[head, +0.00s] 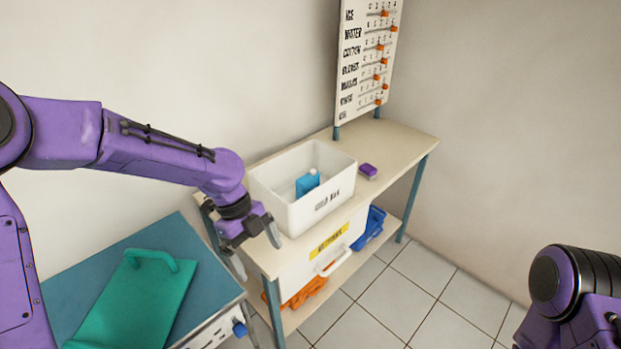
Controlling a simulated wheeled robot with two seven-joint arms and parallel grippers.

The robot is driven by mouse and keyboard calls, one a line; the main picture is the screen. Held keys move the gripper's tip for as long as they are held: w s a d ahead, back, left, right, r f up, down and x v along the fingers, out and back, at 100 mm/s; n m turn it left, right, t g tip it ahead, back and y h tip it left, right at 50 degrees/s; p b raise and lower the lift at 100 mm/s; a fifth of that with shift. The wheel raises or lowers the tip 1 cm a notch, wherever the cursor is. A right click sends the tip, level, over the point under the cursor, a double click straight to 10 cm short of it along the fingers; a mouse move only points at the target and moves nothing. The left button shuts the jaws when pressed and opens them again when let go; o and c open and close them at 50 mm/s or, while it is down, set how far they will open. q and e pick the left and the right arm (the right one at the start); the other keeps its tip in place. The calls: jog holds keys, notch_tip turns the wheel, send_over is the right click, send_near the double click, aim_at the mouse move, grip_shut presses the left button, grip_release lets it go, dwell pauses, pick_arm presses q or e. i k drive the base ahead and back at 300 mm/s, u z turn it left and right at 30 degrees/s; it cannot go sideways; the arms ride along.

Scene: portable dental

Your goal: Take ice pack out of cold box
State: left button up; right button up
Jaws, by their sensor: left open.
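The cold box (312,206) is a white open-topped bin with dark lettering on its front, standing on the beige bench. A blue pack (307,184), which looks like the ice pack, lies inside it, with a small white part at its top. My left gripper (256,250) is open and empty, just left of and in front of the cold box, pointing down. It is apart from the pack. My right arm shows at the lower right edge, but its gripper fingers are out of view.
A small purple block (368,171) sits right of the box on the bench (402,142). A labelled board (366,60) with orange sliders stands behind. A green tray (138,300) with a handle lies on the blue cart top (172,236). A lower shelf holds a white case (325,246), blue and orange items.

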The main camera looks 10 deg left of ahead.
aim_at(308, 182)
jog(key=i, duration=1.2)
